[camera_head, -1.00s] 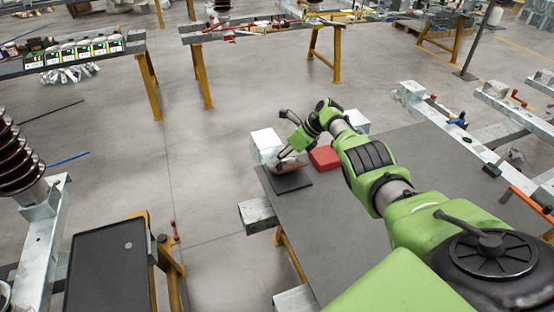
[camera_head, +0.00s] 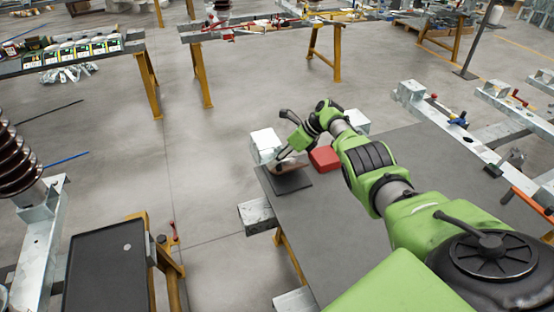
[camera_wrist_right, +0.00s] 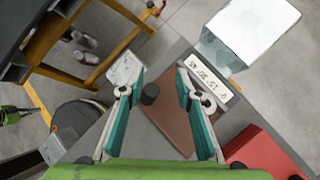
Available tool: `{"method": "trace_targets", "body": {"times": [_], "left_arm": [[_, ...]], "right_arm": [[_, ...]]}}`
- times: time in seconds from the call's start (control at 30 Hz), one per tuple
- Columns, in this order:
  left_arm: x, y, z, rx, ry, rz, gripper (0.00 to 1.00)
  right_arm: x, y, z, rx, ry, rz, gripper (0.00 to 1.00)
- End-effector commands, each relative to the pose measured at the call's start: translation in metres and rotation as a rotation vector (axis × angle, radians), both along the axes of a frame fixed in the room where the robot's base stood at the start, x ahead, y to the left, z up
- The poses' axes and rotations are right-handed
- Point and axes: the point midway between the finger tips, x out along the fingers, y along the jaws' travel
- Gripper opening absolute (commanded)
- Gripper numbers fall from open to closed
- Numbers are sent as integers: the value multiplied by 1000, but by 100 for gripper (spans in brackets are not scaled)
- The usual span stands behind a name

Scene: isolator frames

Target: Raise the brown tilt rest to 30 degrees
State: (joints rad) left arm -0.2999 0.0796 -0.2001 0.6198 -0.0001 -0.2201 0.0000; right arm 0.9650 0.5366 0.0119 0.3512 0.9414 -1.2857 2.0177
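The brown tilt rest (camera_head: 291,165) stands by the far left corner of the grey table, over a dark base plate (camera_head: 291,183). In the right wrist view its brown board (camera_wrist_right: 172,118) lies below my fingers, beside a white scale strip (camera_wrist_right: 209,80) with numbers too small to read surely. A short black knob (camera_wrist_right: 150,93) shows at the board's edge. My right gripper (camera_wrist_right: 160,78) is open, its two teal fingers apart on either side of the knob in the picture; I cannot tell whether they touch anything. The board's tilt is hard to judge. My left gripper is out of view.
A pale metal block (camera_head: 265,142) stands right behind the rest. A red block (camera_head: 325,158) is close on its right, also in the right wrist view (camera_wrist_right: 266,158). The grey table top (camera_head: 330,225) is clear nearer me. A yellow trestle (camera_wrist_right: 95,65) stands beyond the table's edge.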

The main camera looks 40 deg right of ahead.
Motion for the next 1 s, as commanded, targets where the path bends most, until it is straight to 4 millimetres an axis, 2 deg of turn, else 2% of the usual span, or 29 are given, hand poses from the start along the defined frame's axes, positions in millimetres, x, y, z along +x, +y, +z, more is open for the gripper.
{"method": "trace_targets", "body": {"times": [0.2, 0.37, 0.53, 0.8, 1.0], "left_arm": [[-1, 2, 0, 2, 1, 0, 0], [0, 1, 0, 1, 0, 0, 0], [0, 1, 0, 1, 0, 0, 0], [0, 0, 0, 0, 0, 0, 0], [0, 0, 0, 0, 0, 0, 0]], "right_arm": [[-1, 0, 1, 2, 2, 2, 31], [-5, -5, 9, 3, 2, 1, 31], [-14, -16, 26, -1, 1, 1, 31], [-36, -42, 72, -1, 1, -1, 31], [-45, -53, 90, 2, 1, 0, 31]]}}
